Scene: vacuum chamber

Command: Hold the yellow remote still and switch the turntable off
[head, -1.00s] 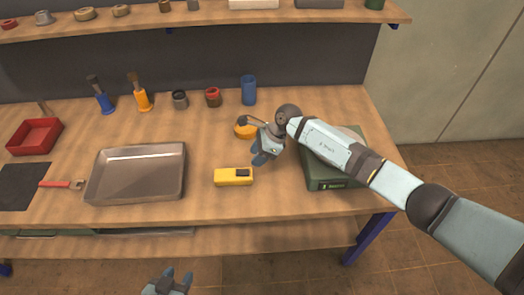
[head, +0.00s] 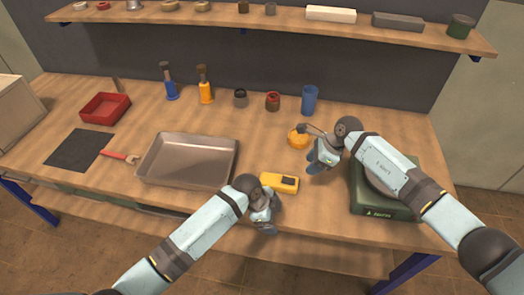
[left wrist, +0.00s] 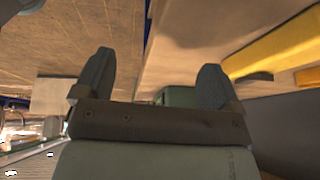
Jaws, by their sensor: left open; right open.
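My left gripper (head: 265,226) is open and empty near the table's front edge, just in front of the remote. Its fingers also show spread in the left wrist view (left wrist: 153,80). The green turntable (head: 384,207) sits at the right, partly hidden by my right arm. My right gripper (head: 317,167) is open, behind and right of the remote, left of the turntable.
A metal tray (head: 187,182) stands left of the remote. An orange round object (head: 298,139) lies close to my right gripper, with a blue cup (head: 309,99) behind. A red-handled wrench (head: 121,157), dark mat (head: 78,150) and red bin (head: 105,108) are farther left.

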